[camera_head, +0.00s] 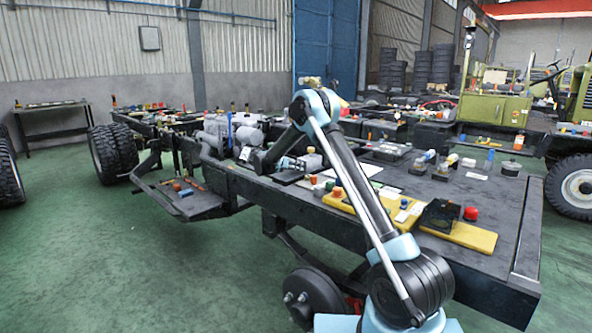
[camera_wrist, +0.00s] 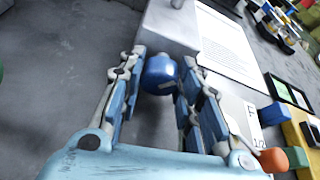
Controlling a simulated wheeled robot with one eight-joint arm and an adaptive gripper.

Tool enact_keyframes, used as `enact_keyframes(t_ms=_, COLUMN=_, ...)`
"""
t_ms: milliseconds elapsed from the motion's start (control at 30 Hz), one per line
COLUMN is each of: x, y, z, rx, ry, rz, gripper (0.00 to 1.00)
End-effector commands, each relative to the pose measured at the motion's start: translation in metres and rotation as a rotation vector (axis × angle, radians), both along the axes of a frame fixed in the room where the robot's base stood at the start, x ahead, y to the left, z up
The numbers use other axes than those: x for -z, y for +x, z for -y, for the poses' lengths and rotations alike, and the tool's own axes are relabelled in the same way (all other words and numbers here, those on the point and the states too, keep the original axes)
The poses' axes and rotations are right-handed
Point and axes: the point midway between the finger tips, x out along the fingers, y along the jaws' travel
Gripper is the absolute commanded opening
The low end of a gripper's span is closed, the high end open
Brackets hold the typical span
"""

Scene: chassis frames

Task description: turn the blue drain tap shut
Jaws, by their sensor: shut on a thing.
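The blue tap (camera_wrist: 160,75) shows in the wrist view as a rounded blue knob with a small pale mark, in front of a light grey block (camera_wrist: 168,25). My gripper (camera_wrist: 163,62) has one finger on each side of the knob and is shut on it. The fingers cover parts of its sides, and I cannot tell how far it is turned. In the head view my gripper (camera_head: 290,163) is low over the dark chassis deck, beside a small pale block (camera_head: 311,160). The tap itself cannot be made out there.
A printed white sheet (camera_wrist: 228,45) lies right of the tap. An orange knob (camera_wrist: 274,160) and a blue block (camera_wrist: 272,113) are near my gripper's right side. In the head view, yellow plates with a red button (camera_head: 471,213) sit at the deck's right front.

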Motion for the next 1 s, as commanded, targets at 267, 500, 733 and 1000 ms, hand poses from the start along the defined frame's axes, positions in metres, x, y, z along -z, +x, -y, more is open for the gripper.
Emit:
enact_keyframes(t_ms=267, x=-0.0004, y=-0.0012, z=0.0024, rx=-0.001, ry=0.192, rz=0.15, gripper=0.08)
enact_keyframes(t_ms=500, x=-0.0001, y=-0.0012, z=0.0024, rx=-0.001, ry=0.267, rz=0.208, gripper=0.08)
enact_keyframes(t_ms=733, x=-0.0002, y=-0.0011, z=0.0024, rx=0.0, ry=0.267, rz=0.208, gripper=0.08)
enact_keyframes(t_ms=1000, x=-0.0001, y=-0.0013, z=0.0024, rx=0.0, ry=0.267, rz=0.208, gripper=0.41)
